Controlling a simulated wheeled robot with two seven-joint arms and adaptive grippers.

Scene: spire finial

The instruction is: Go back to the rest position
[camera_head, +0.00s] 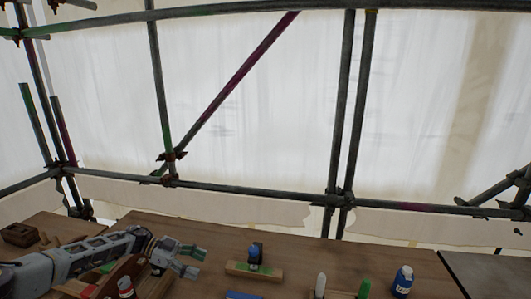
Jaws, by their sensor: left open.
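My left gripper (188,262) shows at the lower left of the head view, at the end of my left arm, which comes in from the left edge. Its fingers point right and are apart, with nothing held between them. It is above the wooden workbench (200,228), to the left of a wooden block with a blue-and-black item on it. My right gripper is not in view.
On the bench are a wooden block (254,271), a blue-and-black item (255,253), a blue bottle (402,281), a white upright piece (320,286), a green one (364,288) and a red can (126,287). Scaffold poles (345,120) and white sheeting stand behind.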

